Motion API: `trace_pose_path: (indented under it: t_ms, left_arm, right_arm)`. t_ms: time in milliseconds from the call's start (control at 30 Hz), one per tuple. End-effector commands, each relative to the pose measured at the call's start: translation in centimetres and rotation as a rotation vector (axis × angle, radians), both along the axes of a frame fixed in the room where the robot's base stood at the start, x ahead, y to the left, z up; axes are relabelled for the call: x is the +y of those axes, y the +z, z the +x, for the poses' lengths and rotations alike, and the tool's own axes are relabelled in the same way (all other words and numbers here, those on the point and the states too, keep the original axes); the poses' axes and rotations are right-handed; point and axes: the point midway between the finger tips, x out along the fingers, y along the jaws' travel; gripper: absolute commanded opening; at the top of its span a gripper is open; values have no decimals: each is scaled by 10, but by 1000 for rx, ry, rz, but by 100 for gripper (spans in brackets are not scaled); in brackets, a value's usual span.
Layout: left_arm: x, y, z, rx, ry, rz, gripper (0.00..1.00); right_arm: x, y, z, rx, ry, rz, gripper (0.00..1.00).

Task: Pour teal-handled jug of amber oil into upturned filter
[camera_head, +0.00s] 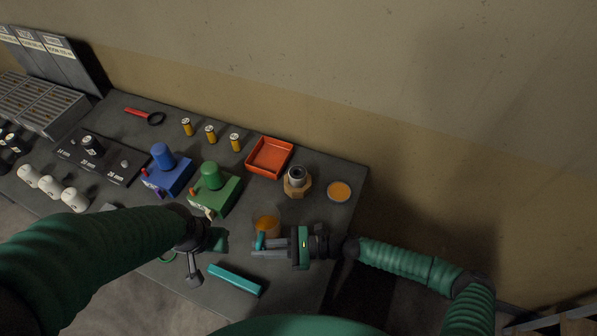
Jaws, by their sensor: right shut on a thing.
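The jug (267,224) of amber oil stands near the front right of the grey bench, with its teal handle (260,241) toward me. My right gripper (268,245) reaches in from the right and is shut on the jug at its handle side. The jug looks about upright; its base is hidden. A grey metal cylinder with a dark round opening, likely the upturned filter (297,176), sits in a tan block behind and right of the jug. My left gripper (198,262) hangs over the front edge, left of the jug; its jaws are unclear.
A round dish of amber liquid (339,191) lies right of the filter. An orange tray (269,157) is behind it. Green (216,190) and blue (168,178) devices stand left. A teal bar (235,280) lies in front. Several small yellow cylinders stand at the back.

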Motion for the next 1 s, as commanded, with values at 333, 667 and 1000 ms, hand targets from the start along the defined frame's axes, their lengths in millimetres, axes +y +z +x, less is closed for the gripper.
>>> trace_pose_path:
  t_ms: [333, 667, 1000]
  left_arm:
    - [0, 0, 0, 0, 1, 0, 36]
    - [0, 0, -1, -1, 1, 0, 36]
    - [0, 0, 0, 0, 1, 0, 36]
  right_arm:
    - [-30, 4, 42, -8, 33, -6, 0]
    - [-51, 8, 66, -5, -34, 1, 0]
    - [-51, 11, 68, 27, -33, 9, 0]
